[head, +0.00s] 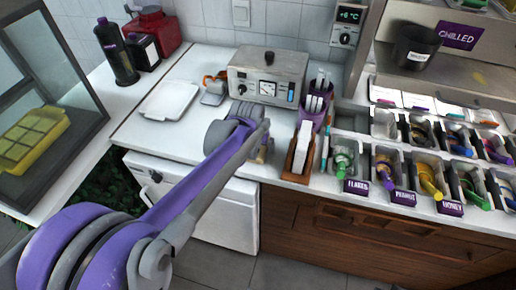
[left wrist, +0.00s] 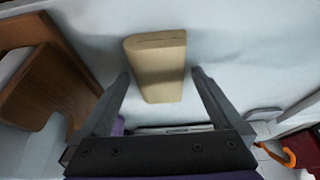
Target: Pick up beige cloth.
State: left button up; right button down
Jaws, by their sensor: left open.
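The beige cloth (left wrist: 158,62) looks like a folded, rounded block on the white counter in the left wrist view. My left gripper (left wrist: 160,74) is open, with one finger on each side of the cloth's near part and visible gaps to both. The far part of the cloth reaches beyond the fingertips. In the head view my left gripper (head: 260,140) is over the counter in front of the grey machine, and only a small beige bit of the cloth (head: 262,153) shows beside it. My right gripper is not in view.
A wooden holder (left wrist: 45,85) stands left of the fingers in the left wrist view; it also shows in the head view (head: 290,165). The grey machine (head: 268,70) stands behind. A white tray (head: 169,100) lies to the left. Topping bins (head: 390,165) line the right.

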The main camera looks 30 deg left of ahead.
aim_at(257, 148)
pick_arm(q)
jog(key=c, duration=1.4)
notch_tip(257, 148, up, 10)
jog(key=shift+r+p, duration=0.25)
jog(key=shift+p, duration=0.45)
jog(key=o, duration=0.8)
jog(key=shift+c, duration=0.2)
jog(key=c, duration=0.4)
jog(key=shift+f, duration=0.1)
jog(key=shift+c, duration=0.2)
